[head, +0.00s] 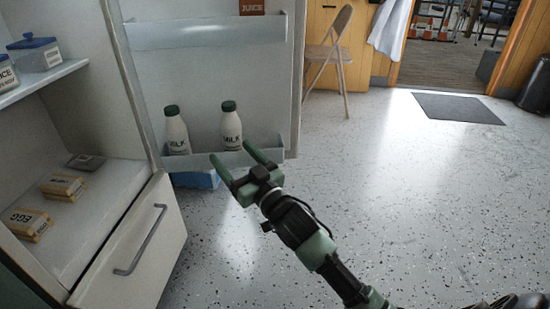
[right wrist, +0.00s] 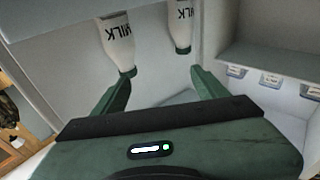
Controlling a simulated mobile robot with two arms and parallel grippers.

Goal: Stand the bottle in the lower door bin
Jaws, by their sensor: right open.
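Two white milk bottles with dark green caps stand upright in the lower door bin (head: 215,159) of the open fridge door. The right bottle (head: 231,130) is near the door's free edge, and the left bottle (head: 177,136) is nearer the hinge. My right gripper (head: 230,150) is open and empty in front of the bin, its fingers pointing at the bottles. The right wrist view shows both bottles upside down beyond the open fingers (right wrist: 160,78), one bottle (right wrist: 118,45) beside each fingertip. The bottles' lower parts are partly hidden by the bin front. My left gripper is not in view.
A juice carton (head: 252,7) stands in the upper door bin (head: 205,33). A blue object (head: 196,180) is under the door.

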